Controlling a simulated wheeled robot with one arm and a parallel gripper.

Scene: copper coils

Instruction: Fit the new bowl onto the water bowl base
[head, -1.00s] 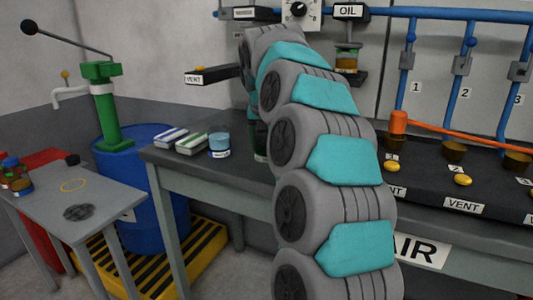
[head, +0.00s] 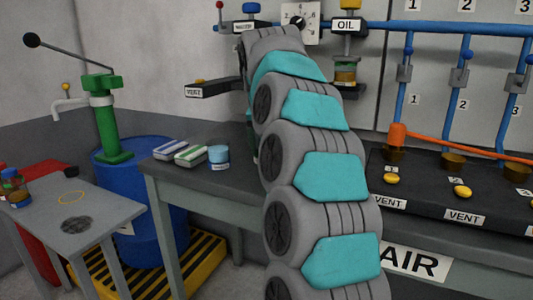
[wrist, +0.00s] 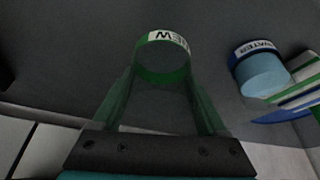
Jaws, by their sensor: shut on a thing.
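The new bowl (wrist: 162,76) has a green band and a label reading NEW. In the wrist view it sits between the green fingers of my gripper (wrist: 165,64), which is shut on it. In the head view my arm hides the gripper and bowl. The block at the upper left of the pipework (head: 245,27) has a blue top and a small label I cannot read clearly; I see no bowl under it. A light-blue bowl (head: 218,154) stands on the bench; in the wrist view its label reads WATER (wrist: 262,74).
Two striped boxes (head: 190,153) lie beside the light-blue bowl. The OIL unit (head: 346,26) carries an amber bowl. A VENT box (head: 206,89) juts out left of my arm. An orange bar (head: 460,145) crosses the right side. A grey side table (head: 110,211) stands at left.

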